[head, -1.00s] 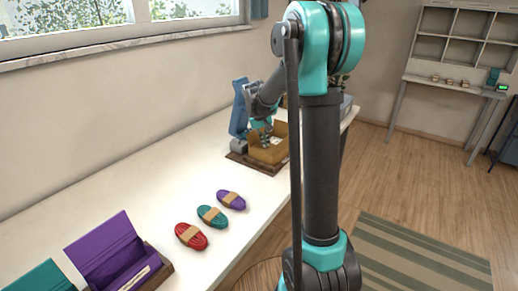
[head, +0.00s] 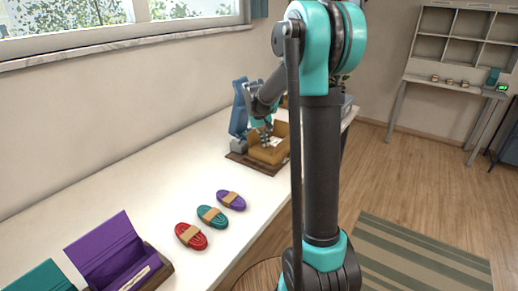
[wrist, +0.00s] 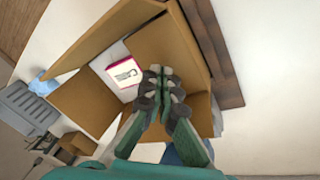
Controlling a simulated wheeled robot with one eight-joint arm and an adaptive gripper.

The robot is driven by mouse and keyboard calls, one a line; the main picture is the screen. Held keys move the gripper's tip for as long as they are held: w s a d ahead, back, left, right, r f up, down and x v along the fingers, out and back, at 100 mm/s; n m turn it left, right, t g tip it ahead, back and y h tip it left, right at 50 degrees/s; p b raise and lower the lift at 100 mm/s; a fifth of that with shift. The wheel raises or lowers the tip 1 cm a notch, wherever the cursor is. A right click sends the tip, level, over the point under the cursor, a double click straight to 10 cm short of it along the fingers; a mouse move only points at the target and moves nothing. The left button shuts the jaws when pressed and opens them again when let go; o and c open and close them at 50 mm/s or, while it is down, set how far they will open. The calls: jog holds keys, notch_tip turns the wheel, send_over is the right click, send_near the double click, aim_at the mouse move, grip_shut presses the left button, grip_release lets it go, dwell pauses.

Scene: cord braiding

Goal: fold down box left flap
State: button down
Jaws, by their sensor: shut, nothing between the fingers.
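The open cardboard box (head: 268,155) stands on a dark wooden board (head: 240,160) at the far part of the white table. In the wrist view, brown flaps spread from the box (wrist: 155,45). One long flap (wrist: 105,35) is at the upper left and another (wrist: 88,100) at the lower left. Inside lies a white card with a pink edge and a dark drawing (wrist: 125,73). My gripper (wrist: 161,72) is shut and empty, with its fingertips over the box opening. It also shows over the box in the head view (head: 267,138). I cannot tell whether it touches a flap.
A blue upright device (head: 239,108) stands just behind the box. Purple (head: 231,200), teal (head: 212,216) and red (head: 191,236) cord bundles lie nearer on the table. An open purple box (head: 115,255) is at the lower left.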

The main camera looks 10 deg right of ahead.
dwell(0.5)
notch_tip(320, 180, up, 8)
dwell(0.8)
